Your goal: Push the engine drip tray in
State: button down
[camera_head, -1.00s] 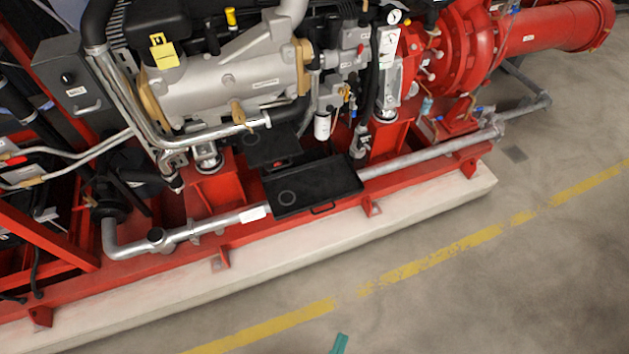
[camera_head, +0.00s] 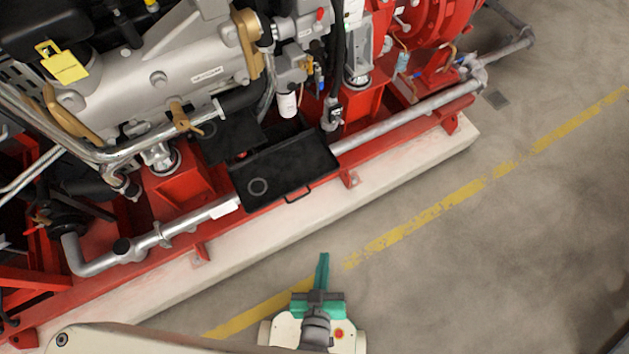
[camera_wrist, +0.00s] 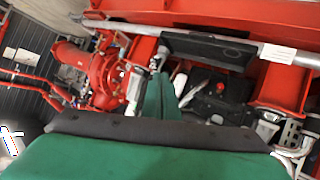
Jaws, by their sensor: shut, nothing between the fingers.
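The engine drip tray (camera_head: 284,172) is a black, shallow, rectangular tray with a wire handle (camera_head: 297,193) on its near edge. It sticks out from under the engine, over the red base rail and the grey pipe. In the wrist view the dark tray (camera_wrist: 208,48) shows above the fingers. My gripper (camera_head: 322,262) is shut and empty. Its green fingers point toward the tray from the near side, apart from it, over the floor by the yellow line. The shut fingers also show in the wrist view (camera_wrist: 160,88).
The engine (camera_head: 170,75) stands behind the tray. A grey pipe (camera_head: 400,118) runs along the red frame on both sides of it. The pale plinth (camera_head: 330,205) lies between the frame and the floor. The floor (camera_head: 480,260) on the right is clear.

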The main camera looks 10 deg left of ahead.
jog(key=w+f+n+g+y, duration=0.1)
jog(key=w+f+n+g, duration=0.1)
jog(key=w+f, duration=0.35)
jog(key=w+f+n+g, duration=0.1)
jog(key=w+f+n, duration=0.15)
jog(key=f, duration=0.55)
jog(key=n+g+y, duration=0.7)
jog(key=n, duration=0.9)
send_near(308, 185)
notch_tip(308, 185, down, 4)
jog(key=s, duration=0.2)
jog(key=w+a, duration=0.2)
jog(key=shift+w+a, duration=0.15)
jog(key=shift+a, duration=0.25)
jog(key=shift+w+a, duration=0.3)
jog(key=shift+w, duration=0.1)
